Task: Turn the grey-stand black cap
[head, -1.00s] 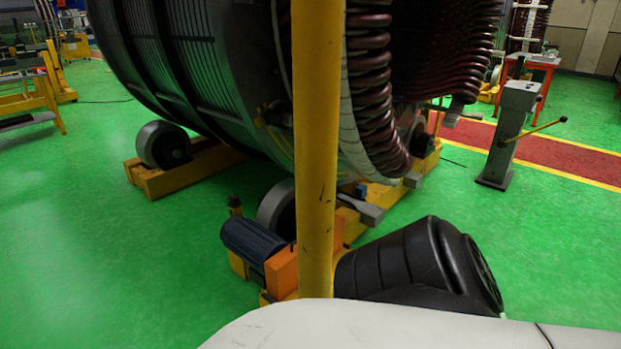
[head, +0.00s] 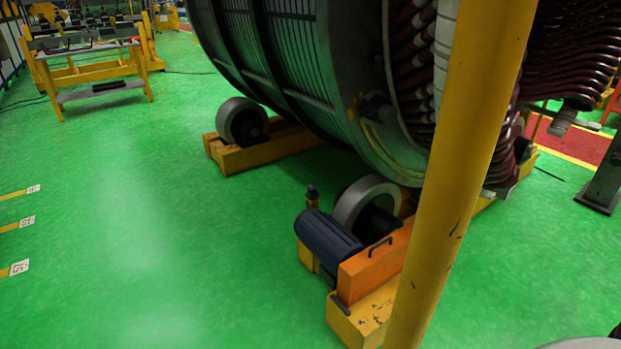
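The foot and lower column of a grey stand (head: 603,178) show at the right edge of the head view. Its upper part is cut off by the frame, and no black cap can be made out on it. Neither of my grippers is in view.
A large stator (head: 300,70) lies on rollers (head: 243,122) over yellow-orange supports (head: 262,153). A blue motor (head: 328,241) sits beside the near roller. A yellow post (head: 455,185) crosses the view at right. Yellow racks (head: 85,62) stand at the far left.

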